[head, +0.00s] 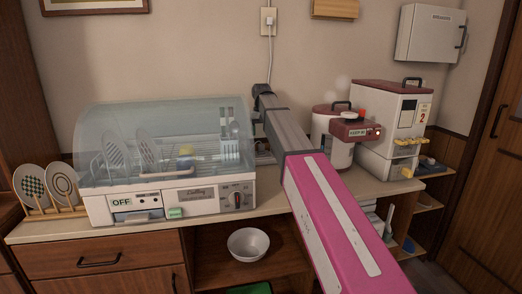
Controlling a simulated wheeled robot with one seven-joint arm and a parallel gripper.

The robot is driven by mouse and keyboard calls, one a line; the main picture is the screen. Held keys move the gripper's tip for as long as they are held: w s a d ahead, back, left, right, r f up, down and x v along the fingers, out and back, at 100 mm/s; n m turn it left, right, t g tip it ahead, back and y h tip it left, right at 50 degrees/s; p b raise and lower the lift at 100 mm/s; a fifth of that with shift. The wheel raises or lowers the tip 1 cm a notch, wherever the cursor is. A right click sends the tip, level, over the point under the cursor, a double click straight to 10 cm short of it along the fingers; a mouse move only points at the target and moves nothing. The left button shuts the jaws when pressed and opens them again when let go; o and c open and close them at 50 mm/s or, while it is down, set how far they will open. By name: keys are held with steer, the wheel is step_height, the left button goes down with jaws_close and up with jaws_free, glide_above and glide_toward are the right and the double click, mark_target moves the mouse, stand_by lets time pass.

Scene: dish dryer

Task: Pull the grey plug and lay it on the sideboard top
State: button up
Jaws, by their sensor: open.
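A small greyish plug (270,20) appears to sit in the pale wall outlet at the top middle; it is too small to make out well. A thin pale cord (269,58) hangs from it and passes behind my arm. My arm reaches over the sideboard top (285,208) toward the wall, its dark far end below the outlet. The fingers of my gripper do not show, hidden behind the arm links. Nothing can be seen held.
The clear-lidded dish dryer (205,203) stands left of my arm, reading OFF. A plate rack (55,212) is at the far left. A white pot (322,128) and a dispenser (398,110) stand to the right. A bowl (248,245) sits on the shelf below.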

mark_target(261, 151)
steer(key=shift+f, duration=0.15)
steer(key=shift+f, duration=4.35)
jaws_close()
steer(key=shift+r, duration=3)
steer(key=shift+s, duration=0.1)
